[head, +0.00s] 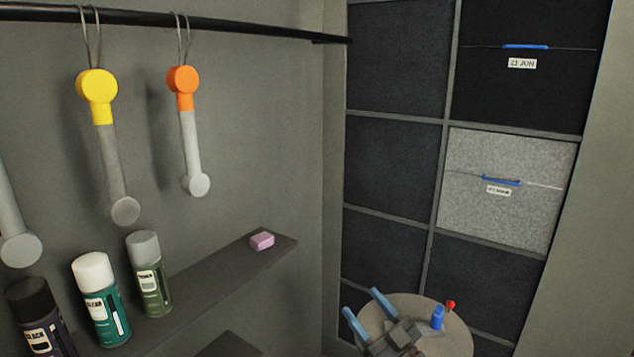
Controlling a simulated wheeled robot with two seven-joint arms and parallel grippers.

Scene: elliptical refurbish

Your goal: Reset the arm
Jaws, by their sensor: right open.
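My right gripper (361,302) shows at the bottom of the head view, right of centre. Its two blue fingers are spread apart, and I see nothing between them. It appears in front of a round beige table top (455,338), clear of the wall shelf. I cannot tell its height above the table. My left gripper is not in view.
A blue item (437,318) and a small red item (450,305) appear at the round top. A shelf (215,278) holds several spray cans and a pink block (262,240). Tools hang from a black rail (230,24). A cubby unit (395,165) stands behind.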

